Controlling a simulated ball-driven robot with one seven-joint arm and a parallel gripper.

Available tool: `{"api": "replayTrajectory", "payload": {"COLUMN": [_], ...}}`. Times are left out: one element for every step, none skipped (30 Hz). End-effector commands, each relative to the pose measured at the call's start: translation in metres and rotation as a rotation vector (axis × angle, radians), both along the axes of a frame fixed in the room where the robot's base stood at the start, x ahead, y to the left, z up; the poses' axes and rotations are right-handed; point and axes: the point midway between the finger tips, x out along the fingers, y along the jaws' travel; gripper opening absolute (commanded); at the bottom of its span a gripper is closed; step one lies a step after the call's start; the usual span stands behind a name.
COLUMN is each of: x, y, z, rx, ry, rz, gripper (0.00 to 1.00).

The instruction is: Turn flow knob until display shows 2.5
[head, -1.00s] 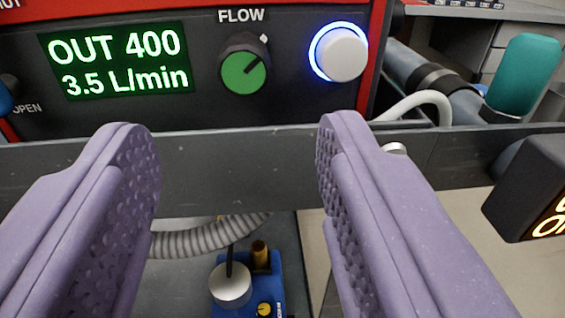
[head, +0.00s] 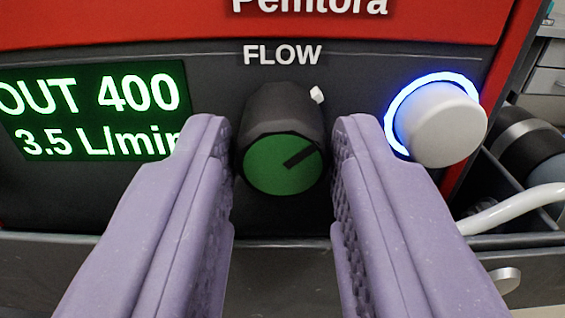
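The flow knob (head: 282,150) is black with a green face and a dark pointer line aimed to the upper right. It sits under the FLOW label, with a small white mark at its upper right. My gripper (head: 284,150) is open, with one purple finger on each side of the knob. A narrow gap shows on the left; on the right the finger is very close, and I cannot tell whether it touches.
A white button (head: 443,123) with a glowing blue ring stands right of the knob, near the right finger. The red housing (head: 420,20) is above the dark panel. A grey ledge (head: 275,290) runs below. A white tube (head: 515,207) is at the right.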

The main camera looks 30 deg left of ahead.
Motion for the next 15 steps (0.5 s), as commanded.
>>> {"api": "replayTrajectory", "payload": {"x": [-0.0001,-0.0001,-0.0001,-0.0001,-0.0001,-0.0002,-0.0002,-0.0002,-0.0002,-0.0001,-0.0001,-0.0001,0.0,0.0,-0.0001], "y": [-0.0001,-0.0001,-0.0001,-0.0001,-0.0001,-0.0001,-0.0001,0.0,0.0,-0.0001,-0.0001,-0.0001,0.0,0.0,0.0001], "z": [0.0,0.0,0.0,0.0,-0.0001,-0.0001,-0.0001,-0.0002,-0.0004,-0.0004,-0.0006,-0.0007,-0.0008,-0.001,-0.0012], "rx": [0.0,0.0,0.0,0.0,0.0,-0.001,-0.002,-0.003,-0.008,-0.012,-0.018,-0.029,-0.037,-0.048,-0.065], "ry": [0.0,0.0,0.0,0.0,0.0,-0.001,-0.001,-0.002,-0.005,-0.007,-0.011,-0.018,-0.023,-0.029,-0.04], "rz": [0.0,0.0,0.0,0.0,0.0,0.0,0.0,0.0,0.0,0.0,0.0,0.0,0.0,0.0,0.0], "gripper": [0.2,0.13,0.04,0.0,0.0,0.0,0.0,0.0,0.0,0.0,0.0,0.0,0.0,0.0,0.0]}}
